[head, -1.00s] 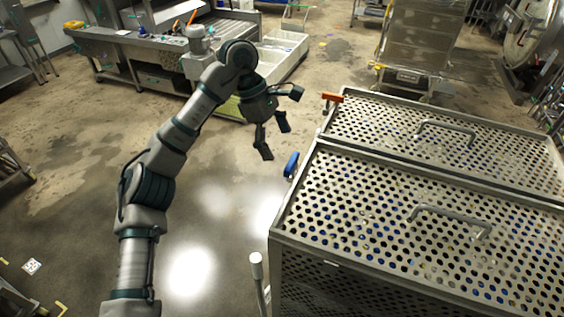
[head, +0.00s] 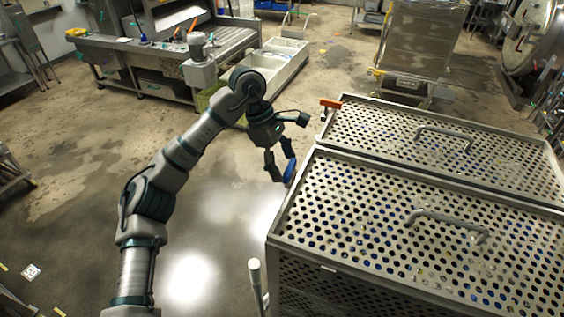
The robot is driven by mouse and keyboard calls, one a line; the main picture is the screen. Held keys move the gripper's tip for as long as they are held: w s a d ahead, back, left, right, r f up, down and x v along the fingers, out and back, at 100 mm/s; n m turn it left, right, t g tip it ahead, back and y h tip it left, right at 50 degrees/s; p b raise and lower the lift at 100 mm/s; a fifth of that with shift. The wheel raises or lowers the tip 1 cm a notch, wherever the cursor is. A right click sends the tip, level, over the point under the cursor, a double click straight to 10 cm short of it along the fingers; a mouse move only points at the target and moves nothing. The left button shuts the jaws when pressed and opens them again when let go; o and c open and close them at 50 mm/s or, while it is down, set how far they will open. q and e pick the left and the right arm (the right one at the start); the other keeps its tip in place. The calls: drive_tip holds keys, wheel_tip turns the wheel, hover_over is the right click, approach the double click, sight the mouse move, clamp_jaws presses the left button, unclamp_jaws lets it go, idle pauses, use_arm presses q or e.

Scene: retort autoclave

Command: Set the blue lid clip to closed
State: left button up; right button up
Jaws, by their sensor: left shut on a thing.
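The blue lid clip (head: 289,171) sits at the left edge of the nearer perforated metal lid (head: 390,215), near its far left corner. My left gripper (head: 281,172) is at the clip, with its fingers pointing down and shut on it. The fingers hide part of the clip, so its exact angle is hard to tell. An orange clip (head: 330,104) is on the left corner of the farther perforated lid (head: 430,130). My right gripper is not in view.
Each lid has a raised bar handle, the nearer one (head: 447,222) and the farther one (head: 445,135). A white-topped post (head: 255,270) stands left of the nearer basket. White bins (head: 280,62) and a steel conveyor table (head: 150,50) stand behind. The floor left of the basket is clear.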

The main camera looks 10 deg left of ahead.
sight(296, 162)
use_arm(q)
drive_tip(key=shift+o, duration=0.2)
drive_tip(key=shift+s+d+r, duration=0.1)
drive_tip(key=shift+d, duration=0.6)
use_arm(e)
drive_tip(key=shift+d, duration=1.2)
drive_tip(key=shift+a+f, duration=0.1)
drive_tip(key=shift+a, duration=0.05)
